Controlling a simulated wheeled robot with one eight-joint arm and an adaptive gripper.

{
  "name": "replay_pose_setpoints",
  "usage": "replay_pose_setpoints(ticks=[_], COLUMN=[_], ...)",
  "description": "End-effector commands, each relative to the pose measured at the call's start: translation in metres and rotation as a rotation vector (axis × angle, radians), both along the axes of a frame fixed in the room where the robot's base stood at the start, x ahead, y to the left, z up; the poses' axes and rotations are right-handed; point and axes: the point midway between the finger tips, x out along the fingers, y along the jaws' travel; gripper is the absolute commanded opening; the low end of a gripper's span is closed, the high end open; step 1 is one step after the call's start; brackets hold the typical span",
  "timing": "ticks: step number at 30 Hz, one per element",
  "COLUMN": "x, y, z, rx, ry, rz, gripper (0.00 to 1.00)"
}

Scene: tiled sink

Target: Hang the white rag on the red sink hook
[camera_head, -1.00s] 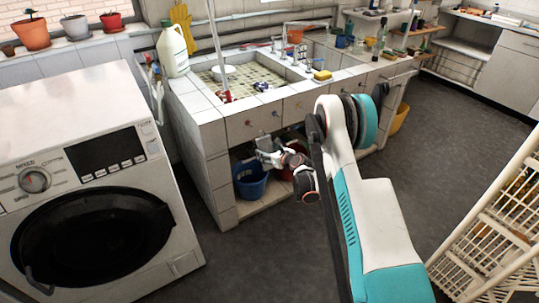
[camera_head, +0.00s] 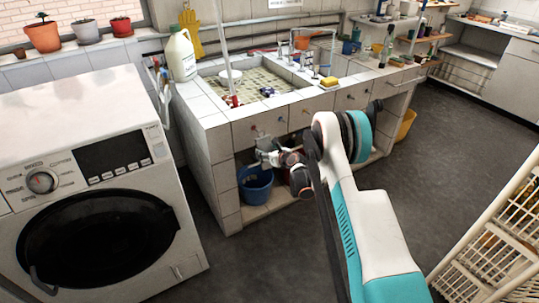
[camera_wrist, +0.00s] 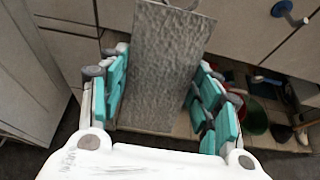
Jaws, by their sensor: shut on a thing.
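The white rag (camera_wrist: 165,62) looks grey in the wrist view and stands as a flat sheet between my fingers. My gripper (camera_wrist: 162,88) is shut on it, with teal finger pads on either side. In the head view, my gripper (camera_head: 271,157) is in front of the sink's tiled front, and the rag (camera_head: 263,142) shows as a small pale patch. The red hook (camera_head: 253,127) is on the tiles just above and left of the rag. In the wrist view, a hook at the top is mostly hidden by the rag's upper edge; its colour cannot be told.
A blue hook (camera_wrist: 290,13) sticks out to the right in the wrist view. A blue bucket (camera_head: 255,185) stands under the sink, below my gripper. A washing machine (camera_head: 95,180) is at left, and a white crate (camera_head: 490,235) at right. The floor between is clear.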

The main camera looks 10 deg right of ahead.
Motion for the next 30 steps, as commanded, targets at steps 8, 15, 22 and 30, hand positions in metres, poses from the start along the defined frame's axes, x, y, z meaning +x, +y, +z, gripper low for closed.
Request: replay_pose_setpoints(ticks=[8, 15, 22, 30], x=[0.015, 0.026, 0.033, 0.035], y=[0.005, 0.009, 0.011, 0.011], z=[-0.001, -0.005, -0.011, -0.014], rx=[0.0, 0.0, 0.0, 0.0], ry=[0.0, 0.0, 0.0, 0.0], rz=[0.001, 0.001, 0.0, 0.0], gripper=[0.34, 0.34, 0.34, 0.34])
